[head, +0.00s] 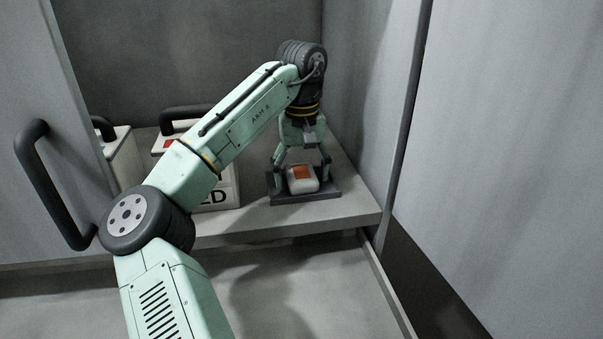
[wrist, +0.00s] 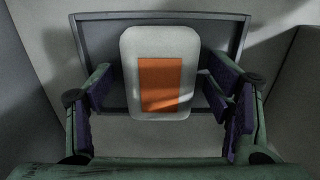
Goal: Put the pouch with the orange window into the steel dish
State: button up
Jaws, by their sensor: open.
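The pouch (head: 302,184) is pale, with rounded corners and an orange window. It sits at a dark grey shallow tray (head: 318,197) on the shelf. In the wrist view the pouch (wrist: 161,40) lies over the tray (wrist: 93,30) and overlaps its near edge. My gripper (head: 302,168) is open and points down, with one finger on each side of the pouch. The wrist view shows a small gap between the pouch and the fingers. I cannot tell if this tray is the steel dish; no other dish shows.
A pale box with a black handle (head: 190,110) and lettering stands left of the tray, partly behind my arm. Another pale box (head: 122,158) is further left. A grey wall (head: 365,80) rises close on the right. The shelf's front edge (head: 300,224) is bare.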

aim_at(301, 173)
jog(key=shift+r, duration=0.1)
notch_tip(301, 173, up, 12)
dwell(0.6)
dwell(1.2)
